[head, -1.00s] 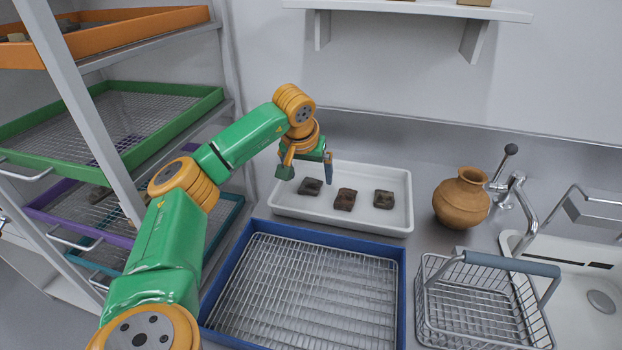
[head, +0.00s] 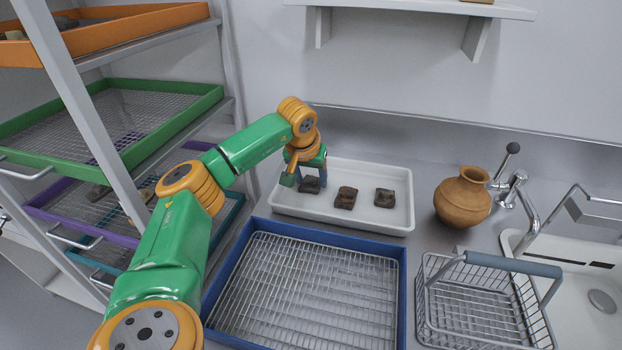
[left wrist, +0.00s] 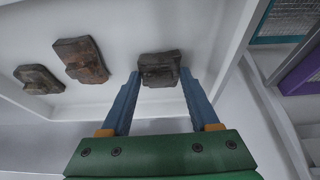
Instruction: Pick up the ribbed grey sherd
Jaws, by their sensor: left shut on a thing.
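Three dark sherds lie in a row in the white tray (head: 392,221). The leftmost sherd in the head view (head: 309,185) is dark grey with a raised band; it also shows between the fingertips in the left wrist view (left wrist: 159,67). My left gripper (left wrist: 160,80) is shut on this sherd, down at the tray floor. The middle sherd (head: 346,197) and the right sherd (head: 384,197) are browner and stand apart from the gripper. In the head view the gripper partly covers the held sherd. My right gripper is not in view.
A blue-rimmed wire rack tray (head: 404,285) lies in front of the white tray. A clay jar (head: 462,199), a wire basket (head: 480,300) and a sink are on the right. A shelf rack with coloured trays (head: 215,95) stands on the left.

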